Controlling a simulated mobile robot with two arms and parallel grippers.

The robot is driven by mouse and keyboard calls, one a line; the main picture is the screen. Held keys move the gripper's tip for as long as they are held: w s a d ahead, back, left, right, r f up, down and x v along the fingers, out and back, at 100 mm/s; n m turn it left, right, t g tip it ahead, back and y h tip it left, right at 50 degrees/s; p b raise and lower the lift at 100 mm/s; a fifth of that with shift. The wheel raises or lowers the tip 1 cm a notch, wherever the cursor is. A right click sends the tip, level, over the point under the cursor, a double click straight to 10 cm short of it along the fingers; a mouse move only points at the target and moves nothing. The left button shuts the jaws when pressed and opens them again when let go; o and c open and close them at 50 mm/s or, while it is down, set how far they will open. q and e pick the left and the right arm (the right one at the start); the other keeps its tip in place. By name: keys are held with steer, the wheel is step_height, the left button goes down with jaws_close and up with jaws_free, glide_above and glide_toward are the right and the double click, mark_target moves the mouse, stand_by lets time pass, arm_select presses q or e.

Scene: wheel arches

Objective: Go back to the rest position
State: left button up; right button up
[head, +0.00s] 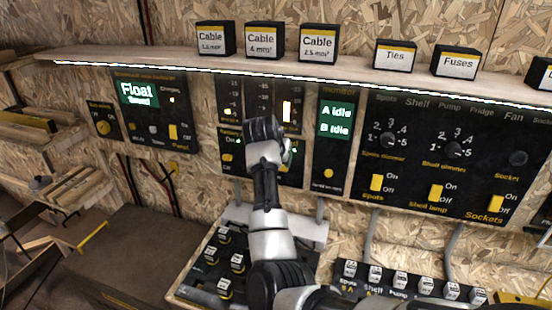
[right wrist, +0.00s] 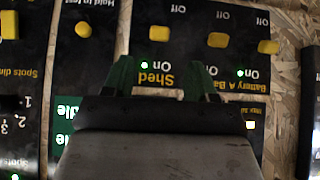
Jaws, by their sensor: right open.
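My right arm rises from the bottom of the head view. Its gripper (head: 284,150) is in front of the middle wall panel, which it partly hides. In the right wrist view the gripper (right wrist: 162,80) has two green fingers standing apart, with nothing between them. They frame the upside-down label "Shed" (right wrist: 155,72) on the dark panel. A yellow switch (right wrist: 159,33) is just beyond the fingertips; I cannot tell whether they touch the panel. My left gripper is in neither view.
A shelf (head: 150,62) with labelled boxes such as "Fuses" (head: 457,64) runs above the panels. The right panel (head: 410,165) has dimmers and yellow switches.

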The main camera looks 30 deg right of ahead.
steer(key=s+a+f+n+y, duration=0.1)
steer(key=s+a+f+n, duration=0.15)
steer(key=s+f, duration=0.6)
steer(key=s+a+f+n, duration=0.2)
steer(key=s+f+n, duration=0.1)
steer(key=s+f, duration=0.6)
steer(key=s+a+f+n+y, duration=0.1)
steer(key=s+a+n+y, duration=0.1)
steer(key=s+a, duration=0.35)
steer(key=s+a+n+g+y, duration=0.1)
steer(key=s+a+n, duration=0.1)
steer(key=s, duration=0.7)
steer(key=s+a+f+n+y, duration=0.15)
steer(key=s+a, duration=0.25)
steer(key=s, duration=0.4)
step_height(320, 180, down, 27)
steer(key=s+n+g, duration=0.1)
steer(key=g, duration=0.1)
steer(key=s+d+f+g, duration=0.1)
steer(key=s+d+f, duration=0.1)
steer(key=s+f, duration=1.2)
steer(key=shift+s+d+f, duration=0.25)
steer(key=shift+s+f, duration=0.15)
steer(key=shift+s, duration=0.45)
